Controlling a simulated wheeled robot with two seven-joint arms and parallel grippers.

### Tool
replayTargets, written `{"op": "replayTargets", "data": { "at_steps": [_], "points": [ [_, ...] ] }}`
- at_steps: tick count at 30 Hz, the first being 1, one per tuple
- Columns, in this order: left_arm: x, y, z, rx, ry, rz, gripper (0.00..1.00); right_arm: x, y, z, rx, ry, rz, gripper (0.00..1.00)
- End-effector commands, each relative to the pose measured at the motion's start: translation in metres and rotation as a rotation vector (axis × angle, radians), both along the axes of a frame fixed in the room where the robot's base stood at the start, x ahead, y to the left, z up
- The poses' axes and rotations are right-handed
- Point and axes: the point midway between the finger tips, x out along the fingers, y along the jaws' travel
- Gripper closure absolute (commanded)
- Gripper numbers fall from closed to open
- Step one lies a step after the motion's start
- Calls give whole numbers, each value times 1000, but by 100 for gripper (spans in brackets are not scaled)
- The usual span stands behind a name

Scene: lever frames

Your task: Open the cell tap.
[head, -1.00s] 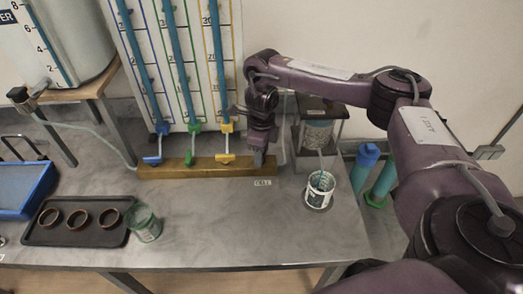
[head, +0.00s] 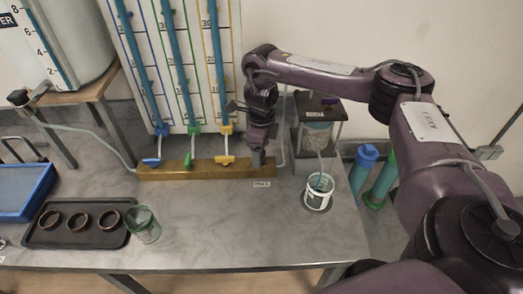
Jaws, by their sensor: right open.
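A brass manifold bar (head: 205,171) lies along the foot of the tube board. It carries a blue tap (head: 152,162), a green tap (head: 189,161) and a yellow tap (head: 226,159). A small label that seems to read CELL (head: 262,183) sits on the bench before the bar's right end. My right gripper (head: 258,160) is open and points down over that end. It hides the cell tap there, so I cannot tell the tap's position or whether the fingers touch it. My left gripper is out of view.
A cell unit (head: 317,110) stands right of the bar, with a white cup (head: 318,191) before it. A dark tray (head: 72,226) with brown rings and a glass beaker (head: 145,224) stand at the left. The middle bench is clear.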

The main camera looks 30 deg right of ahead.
Motion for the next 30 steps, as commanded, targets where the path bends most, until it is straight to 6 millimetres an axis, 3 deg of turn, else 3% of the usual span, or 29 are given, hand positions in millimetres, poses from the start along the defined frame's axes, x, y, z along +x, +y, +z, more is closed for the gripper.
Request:
{"op": "replayTargets", "data": {
  "at_steps": [3, 10, 30],
  "points": [
    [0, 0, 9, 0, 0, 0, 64, 1, -1, 26, -1, -6, 1, 25],
    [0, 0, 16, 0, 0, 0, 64, 0, -1, 55, 0, -3, -1, 25],
    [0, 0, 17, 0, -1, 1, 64, 0, -1, 61, 0, 0, -3, 25]
  ]
}}
